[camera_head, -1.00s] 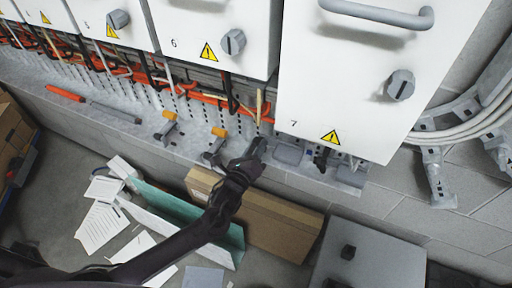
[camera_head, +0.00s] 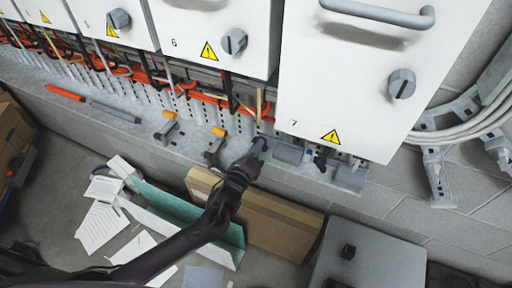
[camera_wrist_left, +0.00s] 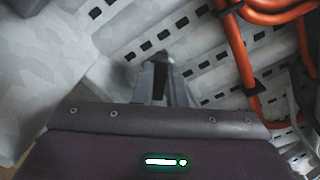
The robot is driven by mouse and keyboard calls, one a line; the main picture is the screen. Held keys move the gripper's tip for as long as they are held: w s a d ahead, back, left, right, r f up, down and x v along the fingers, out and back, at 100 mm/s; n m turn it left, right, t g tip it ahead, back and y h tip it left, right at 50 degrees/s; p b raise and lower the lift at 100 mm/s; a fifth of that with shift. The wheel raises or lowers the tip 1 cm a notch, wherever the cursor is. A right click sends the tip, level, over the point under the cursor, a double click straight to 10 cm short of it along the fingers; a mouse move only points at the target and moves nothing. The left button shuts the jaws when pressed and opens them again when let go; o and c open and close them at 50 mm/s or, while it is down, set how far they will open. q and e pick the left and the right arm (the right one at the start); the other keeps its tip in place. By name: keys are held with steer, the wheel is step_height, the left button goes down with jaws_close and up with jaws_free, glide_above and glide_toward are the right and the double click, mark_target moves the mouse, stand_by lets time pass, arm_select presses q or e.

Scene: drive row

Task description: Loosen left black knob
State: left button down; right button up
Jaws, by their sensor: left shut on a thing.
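My left gripper (camera_head: 258,147) reaches up from below to the metal ledge under cabinet 7. Its fingers also show in the left wrist view (camera_wrist_left: 161,78), close together against the perforated metal and shut on a small dark thing at their tips. I take this for the left black knob, but the fingers hide most of it. Another black knob (camera_head: 321,160) sits to the right under the same cabinet, untouched. My right gripper does not show.
Cabinet 7 (camera_head: 372,85) overhangs the ledge and cabinet 6 (camera_head: 205,30) stands left of it. Two yellow-handled valves (camera_head: 168,116) (camera_head: 218,133) are left of my gripper. A cardboard box (camera_head: 280,228) lies below. Orange cables (camera_wrist_left: 240,60) run nearby.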

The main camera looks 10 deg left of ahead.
arm_select(q)
steer(key=shift+f+n+b, duration=0.15)
steer(key=shift+n, duration=2.75)
steer(key=shift+f+n+b, duration=0.15)
steer(key=shift+n+b, duration=0.05)
steer(key=shift+n, duration=2.7)
steer(key=shift+f+n+b, duration=0.15)
steer(key=shift+n, duration=2.75)
steer(key=shift+d, duration=0.1)
steer(key=c, duration=1.5)
jaws_free()
steer(key=shift+o, duration=0.2)
